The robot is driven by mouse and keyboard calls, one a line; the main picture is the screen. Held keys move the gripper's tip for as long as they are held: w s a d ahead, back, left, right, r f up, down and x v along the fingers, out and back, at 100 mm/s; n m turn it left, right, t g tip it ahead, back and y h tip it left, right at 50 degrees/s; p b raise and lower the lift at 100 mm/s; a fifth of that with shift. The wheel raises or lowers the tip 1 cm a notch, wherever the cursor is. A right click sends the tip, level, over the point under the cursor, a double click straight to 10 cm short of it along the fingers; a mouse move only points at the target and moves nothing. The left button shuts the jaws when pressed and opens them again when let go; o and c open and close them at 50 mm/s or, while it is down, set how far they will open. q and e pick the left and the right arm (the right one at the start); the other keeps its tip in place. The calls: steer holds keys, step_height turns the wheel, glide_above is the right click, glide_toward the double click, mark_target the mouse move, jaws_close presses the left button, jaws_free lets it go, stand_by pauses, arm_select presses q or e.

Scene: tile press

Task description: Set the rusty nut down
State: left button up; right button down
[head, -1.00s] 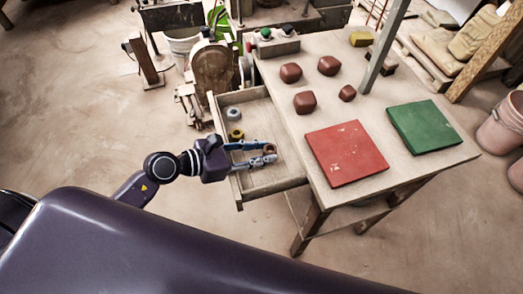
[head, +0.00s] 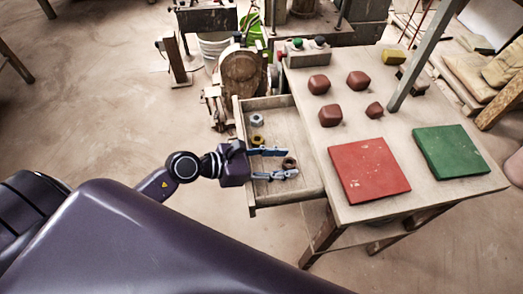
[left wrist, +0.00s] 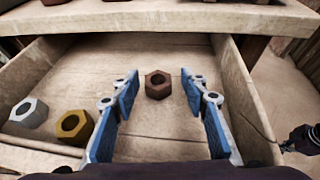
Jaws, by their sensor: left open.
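The rusty nut (left wrist: 158,85) is a brown hexagonal nut lying on the floor of the open drawer (left wrist: 160,130). In the head view the rusty nut (head: 289,162) shows near the tips of my left gripper (head: 284,163). My left gripper (left wrist: 158,82) is open, with a blue-padded finger on each side of the nut and clear gaps between them. A grey nut (left wrist: 29,112) and a yellow nut (left wrist: 74,124) lie in the drawer to the left in the wrist view. My right gripper is not in view.
The drawer (head: 253,208) juts from a table with a red tile (head: 369,170), a green tile (head: 451,152) and several brown lumps (head: 331,115). A button box (head: 307,53) stands at the table's back. A grinding wheel machine (head: 243,78) stands behind the drawer.

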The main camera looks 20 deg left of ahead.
arm_select(q)
steer(key=b+v, duration=0.2)
steer(key=v, duration=0.9)
steer(key=shift+w+a+r, duration=0.1)
steer(key=shift+a+r, duration=0.1)
steer(key=shift+r, duration=0.05)
steer(key=shift+s+a+r, duration=0.2)
steer(key=shift+a+r, duration=0.05)
